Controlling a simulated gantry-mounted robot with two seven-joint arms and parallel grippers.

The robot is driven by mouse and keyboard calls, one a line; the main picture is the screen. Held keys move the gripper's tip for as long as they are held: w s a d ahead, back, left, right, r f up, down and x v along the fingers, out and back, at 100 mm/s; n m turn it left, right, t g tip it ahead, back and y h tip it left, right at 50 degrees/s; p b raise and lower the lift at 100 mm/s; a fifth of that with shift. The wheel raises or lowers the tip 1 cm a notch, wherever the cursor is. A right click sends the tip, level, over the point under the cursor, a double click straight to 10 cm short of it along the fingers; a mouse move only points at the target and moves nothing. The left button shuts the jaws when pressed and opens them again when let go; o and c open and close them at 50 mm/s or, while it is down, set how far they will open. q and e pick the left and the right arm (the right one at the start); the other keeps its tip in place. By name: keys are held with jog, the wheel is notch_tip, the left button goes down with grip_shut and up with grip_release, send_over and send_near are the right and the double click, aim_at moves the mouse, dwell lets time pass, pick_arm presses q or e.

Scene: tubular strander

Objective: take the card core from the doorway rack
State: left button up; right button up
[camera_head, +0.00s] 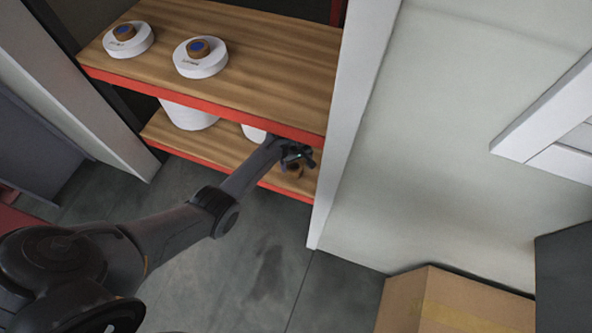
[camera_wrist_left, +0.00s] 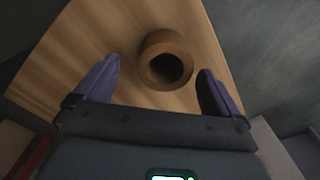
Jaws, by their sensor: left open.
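The card core (camera_head: 293,171) is a short brown hollow tube on the wooden lower shelf of the doorway rack, near its right end. In the left wrist view the core (camera_wrist_left: 166,44) stands beyond and between my fingers, its dark hole facing the camera. My left gripper (camera_head: 301,155) reaches in under the upper shelf, right by the core, and partly covers it in the head view. In the left wrist view the gripper (camera_wrist_left: 159,68) is open, with a gap on either side of the core. My right gripper is not in view.
Two white spools (camera_head: 201,66) (camera_head: 128,44) with brown centres sit on the upper shelf (camera_head: 265,60). More white rolls (camera_head: 190,115) stand on the lower shelf (camera_head: 228,150). A pale door post (camera_head: 345,130) is close right of my gripper. A cardboard box (camera_head: 440,305) stands at lower right.

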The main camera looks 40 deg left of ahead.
pick_arm(q)
jog(key=shift+s+f+b, duration=0.15)
jog(key=shift+f+b, duration=0.2)
jog(key=shift+f, duration=0.6)
jog(key=shift+s+f, duration=0.35)
jog(key=shift+w+r, duration=0.1)
jog(key=shift+w, duration=0.2)
jog(key=c, duration=0.4)
jog(key=shift+s, duration=0.15)
jog(key=c, duration=0.7)
